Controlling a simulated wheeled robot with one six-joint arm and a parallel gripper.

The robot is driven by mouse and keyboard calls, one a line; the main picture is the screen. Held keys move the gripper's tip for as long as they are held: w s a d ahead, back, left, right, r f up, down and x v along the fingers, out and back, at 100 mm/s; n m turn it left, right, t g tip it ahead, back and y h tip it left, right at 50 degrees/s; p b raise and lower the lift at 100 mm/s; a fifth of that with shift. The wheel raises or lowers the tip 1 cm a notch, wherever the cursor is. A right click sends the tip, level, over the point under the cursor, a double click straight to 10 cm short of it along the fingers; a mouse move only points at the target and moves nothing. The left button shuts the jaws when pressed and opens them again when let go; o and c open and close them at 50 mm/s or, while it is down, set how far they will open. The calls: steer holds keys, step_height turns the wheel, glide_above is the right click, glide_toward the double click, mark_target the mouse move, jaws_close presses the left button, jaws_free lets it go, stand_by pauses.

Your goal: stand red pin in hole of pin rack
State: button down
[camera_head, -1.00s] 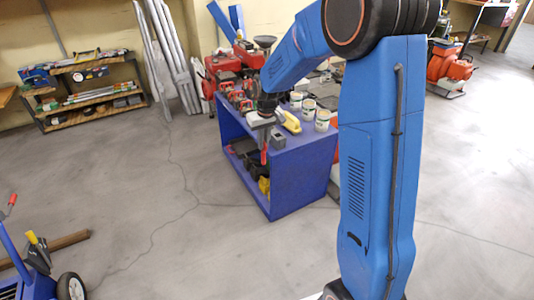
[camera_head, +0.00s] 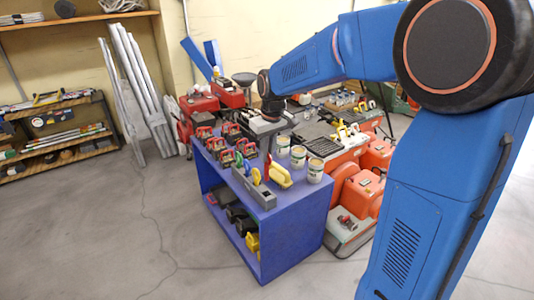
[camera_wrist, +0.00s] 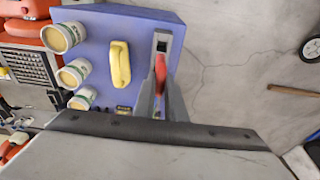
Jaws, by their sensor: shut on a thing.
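The red pin (camera_wrist: 160,70) is between the two grey fingers of my gripper (camera_wrist: 164,95) in the wrist view, and they are shut on it. The grey pin rack (camera_wrist: 162,40) lies just beyond the fingertips, with a dark opening in its top. In the head view my gripper (camera_head: 267,152) is over the blue bench, close to the pin rack (camera_head: 262,196). Small red and yellow parts show at the rack there. The pin's lower end is not clear, so I cannot tell whether it is in a hole.
A yellow handle (camera_head: 280,175) lies beside the rack on the blue bench (camera_head: 293,215). Several white cans (camera_head: 298,157) stand to the right. Red-and-black items (camera_head: 225,158) stand on the left. Orange machines (camera_head: 365,190) are behind. Floor to the left is clear.

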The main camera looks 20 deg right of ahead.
glide_above(267, 180)
steer(key=shift+w+f, duration=0.15)
steer(key=shift+f, duration=1.15)
steer(key=shift+w+f, duration=0.15)
steer(key=shift+f, duration=1.15)
steer(key=shift+f, duration=2.85)
steer(key=c, duration=1.7)
jaws_free()
steer(key=shift+c, duration=0.2)
steer(key=shift+r, duration=0.1)
